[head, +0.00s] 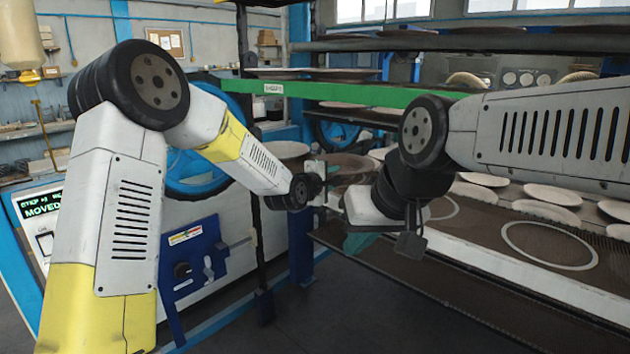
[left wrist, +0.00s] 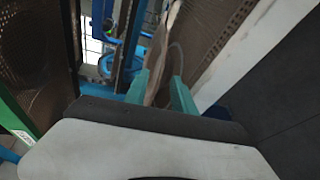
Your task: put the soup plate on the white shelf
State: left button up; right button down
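A brown plate (head: 345,163), perhaps the soup plate, lies just beyond my left gripper (head: 322,182) in the head view. In the left wrist view, a brownish plate (left wrist: 158,65) appears nearly edge-on between the teal fingers of my left gripper (left wrist: 161,90). The fingers stand apart, with a visible gap on the plate's right side; contact on its left side is unclear. My right gripper (head: 362,241) hangs above the dark mesh belt; its fingers are mostly hidden. I cannot tell which surface is the white shelf.
A green shelf beam (head: 350,93) with a label crosses behind the arms, with plates above it. Several pale plates (head: 552,194) lie on the racks at right. A mesh conveyor (head: 520,236) with white rings runs below. A blue post (head: 300,245) stands near my left gripper.

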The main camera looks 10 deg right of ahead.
pick_arm(q)
jog(key=s+a+r+m+g+y, duration=0.2)
jog(key=s+a+r+m+y, duration=0.15)
jog(key=s+a, duration=0.65)
jog(key=s+a+r+m+g+y, duration=0.15)
jog(key=s+a+m, duration=0.4)
jog(key=a, duration=0.75)
jog(key=s+a+f+m+g+y, duration=0.1)
jog(key=s+a, duration=0.3)
jog(key=s, duration=0.6)
jog(key=s+a+m+g+y, duration=0.1)
jog(key=s+a, duration=0.4)
jog(key=s, duration=0.6)
jog(key=shift+s+a+f+m+g, duration=0.35)
jog(key=shift+m+g, duration=0.2)
jog(key=shift+m, duration=0.25)
